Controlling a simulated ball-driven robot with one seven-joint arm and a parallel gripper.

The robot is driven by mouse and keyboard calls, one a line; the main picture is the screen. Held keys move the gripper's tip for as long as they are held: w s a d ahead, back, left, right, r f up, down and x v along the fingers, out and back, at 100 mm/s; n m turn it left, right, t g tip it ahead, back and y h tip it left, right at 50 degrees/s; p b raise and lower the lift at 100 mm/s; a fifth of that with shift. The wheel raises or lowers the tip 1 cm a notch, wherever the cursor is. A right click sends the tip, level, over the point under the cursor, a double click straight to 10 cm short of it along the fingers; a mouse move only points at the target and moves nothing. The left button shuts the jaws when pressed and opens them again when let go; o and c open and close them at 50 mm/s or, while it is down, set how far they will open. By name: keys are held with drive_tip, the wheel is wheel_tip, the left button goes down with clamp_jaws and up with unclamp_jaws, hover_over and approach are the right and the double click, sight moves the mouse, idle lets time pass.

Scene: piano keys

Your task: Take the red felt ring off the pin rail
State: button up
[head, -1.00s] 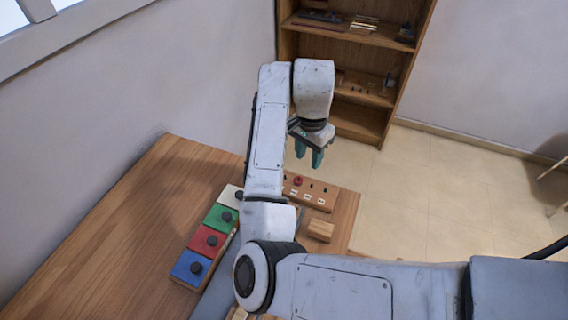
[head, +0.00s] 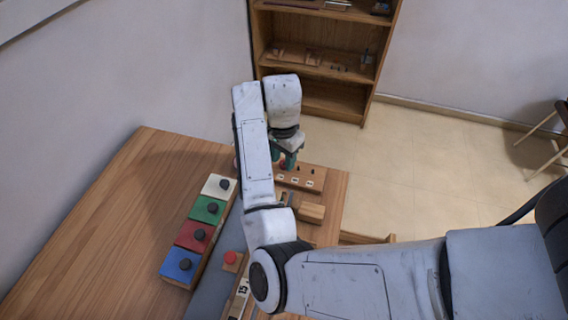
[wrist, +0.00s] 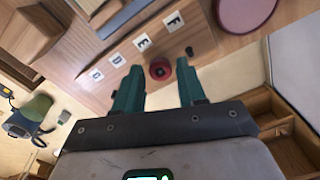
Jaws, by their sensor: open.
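The red felt ring (wrist: 159,70) sits around a dark pin on the wooden pin rail (head: 318,174), which has lettered white labels. In the wrist view the rail (wrist: 105,95) runs diagonally, with the ring near the label F. My gripper (wrist: 160,90) is open, its two teal fingers apart, and the ring appears in the gap between them near the tips. I cannot tell how far above the ring the tips are. In the head view my gripper (head: 287,158) is over the rail's left part, and the ring is hidden behind my arm and gripper.
A block with white, green, red and blue panels (head: 202,234), each with a dark knob, lies left of my arm. A wooden block (head: 312,212) stands in front of the rail. A round dark-red pad (wrist: 245,10) lies near the rail. A shelf (head: 318,95) stands behind.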

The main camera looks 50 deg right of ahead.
drive_tip(key=shift+f, duration=0.5)
clamp_jaws()
drive_tip(key=shift+r, duration=0.1)
